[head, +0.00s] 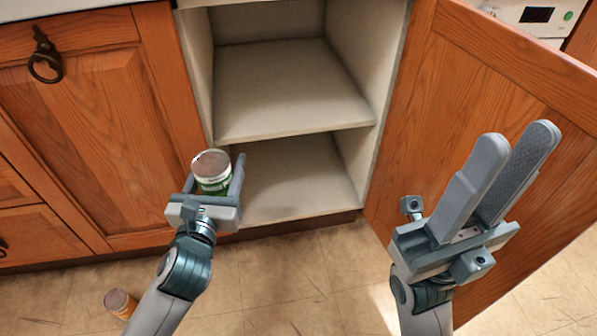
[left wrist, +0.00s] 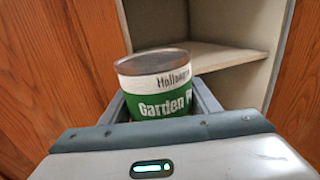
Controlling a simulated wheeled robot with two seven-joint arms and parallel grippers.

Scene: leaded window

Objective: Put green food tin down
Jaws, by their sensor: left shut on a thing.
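The green food tin (head: 212,172) has a white and green label and a brownish-grey lid. It is between the fingers of my left gripper (head: 214,178), which is shut on it. In the head view it is in front of the left side of the open cabinet's lower compartment. In the left wrist view the tin (left wrist: 158,85) stands nearly upright, its lower part hidden by the gripper (left wrist: 162,108). My right gripper (head: 507,165) is empty and its fingers are apart, in front of the open door.
The open cabinet has a middle shelf (head: 290,90) and a bare lower floor (head: 295,180). Its wooden door (head: 520,90) stands open at the right. A closed door (head: 90,120) is at the left. An orange-brown can (head: 120,302) is on the tiled floor (head: 290,275).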

